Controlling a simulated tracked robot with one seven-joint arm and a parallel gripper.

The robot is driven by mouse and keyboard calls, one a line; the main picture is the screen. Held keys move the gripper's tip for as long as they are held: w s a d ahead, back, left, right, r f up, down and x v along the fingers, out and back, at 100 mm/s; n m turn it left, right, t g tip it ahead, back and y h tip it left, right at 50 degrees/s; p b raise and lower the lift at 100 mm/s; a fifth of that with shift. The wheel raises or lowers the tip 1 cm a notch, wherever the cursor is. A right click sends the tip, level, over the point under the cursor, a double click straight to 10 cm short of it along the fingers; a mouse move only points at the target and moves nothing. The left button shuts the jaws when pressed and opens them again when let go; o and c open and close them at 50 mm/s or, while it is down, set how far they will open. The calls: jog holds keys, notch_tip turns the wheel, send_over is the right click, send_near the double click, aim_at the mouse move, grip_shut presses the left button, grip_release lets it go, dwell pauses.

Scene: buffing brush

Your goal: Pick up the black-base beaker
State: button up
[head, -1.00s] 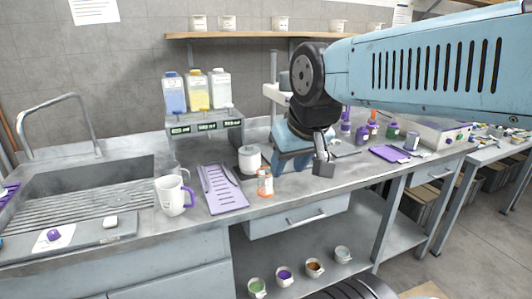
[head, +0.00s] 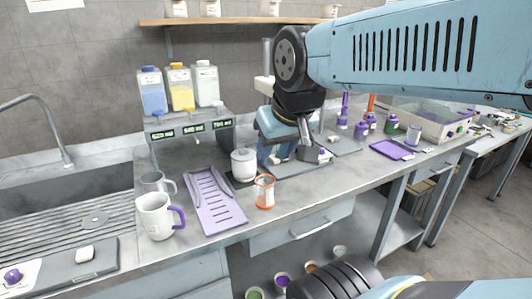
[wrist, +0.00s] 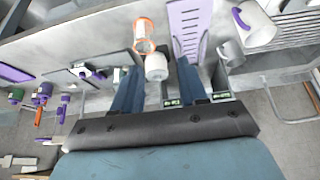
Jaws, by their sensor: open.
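A white round beaker-like vessel (head: 244,164) stands upright on a dark round base on the counter; it is the best match for the black-base beaker. In the wrist view the white vessel (wrist: 156,67) shows near the tips of my fingers, roughly between them in the picture. My gripper (head: 275,154) is open, with blue fingers, just right of the vessel in the head view. It appears empty in the wrist view (wrist: 160,72). I cannot tell whether a finger touches the vessel.
A clear orange-rimmed beaker (head: 265,192) stands close in front of the vessel. A purple slotted tray (head: 213,200) and a purple-handled mug (head: 158,216) are to the left. A dispenser stand with bottles (head: 180,88) is behind. Bare counter lies right of the orange-rimmed beaker.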

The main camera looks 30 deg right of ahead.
jog(key=shift+w+d, duration=0.1)
jog(key=shift+w, duration=0.1)
